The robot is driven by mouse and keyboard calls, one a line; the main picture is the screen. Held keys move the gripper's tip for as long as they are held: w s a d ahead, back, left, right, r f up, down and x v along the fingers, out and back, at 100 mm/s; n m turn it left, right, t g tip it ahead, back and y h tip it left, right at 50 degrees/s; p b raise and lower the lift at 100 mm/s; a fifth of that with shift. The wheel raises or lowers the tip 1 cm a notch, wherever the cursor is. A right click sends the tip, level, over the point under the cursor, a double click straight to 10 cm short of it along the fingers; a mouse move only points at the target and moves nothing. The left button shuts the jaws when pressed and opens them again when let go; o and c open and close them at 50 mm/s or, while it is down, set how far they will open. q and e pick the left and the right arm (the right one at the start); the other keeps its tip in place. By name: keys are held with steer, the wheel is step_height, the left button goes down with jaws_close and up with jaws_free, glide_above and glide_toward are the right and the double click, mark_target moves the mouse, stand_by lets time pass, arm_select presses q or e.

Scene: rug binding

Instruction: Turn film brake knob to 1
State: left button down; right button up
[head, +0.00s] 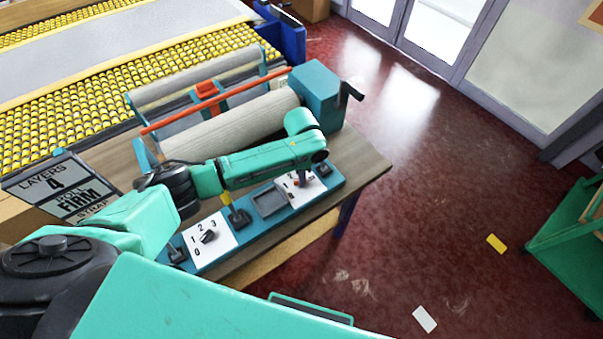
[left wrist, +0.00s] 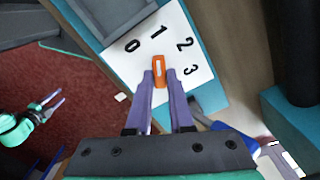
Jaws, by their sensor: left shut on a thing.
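An orange knob (left wrist: 159,71) with a white mark stands on a white dial plate (left wrist: 199,62) numbered 0 to 3. My left gripper (left wrist: 160,76) is shut on this knob, one purple finger on each side. The knob's long side and mark line up with the 1. In the head view the left gripper (head: 303,181) reaches down to the plate at the right end of the teal panel (head: 247,228); its fingers partly hide the knob. My right gripper (left wrist: 50,101) shows small in the left wrist view, fingers apart and empty. I cannot read which knob is the film brake.
A black knob (head: 208,236) on another numbered plate and a black lever (head: 239,216) stand along the panel, left of the held knob. A grey roll (head: 235,122) lies behind. The red floor right of the bench is mostly clear.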

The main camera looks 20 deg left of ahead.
arm_select(q)
steer(key=shift+w+r+m, duration=0.1)
steer(key=shift+m, duration=0.2)
steer(key=c, duration=0.8)
jaws_free()
step_height(320, 180, up, 14)
steer(key=b, duration=0.1)
steer(key=shift+r+b, duration=0.25)
steer(key=shift+b, duration=0.15)
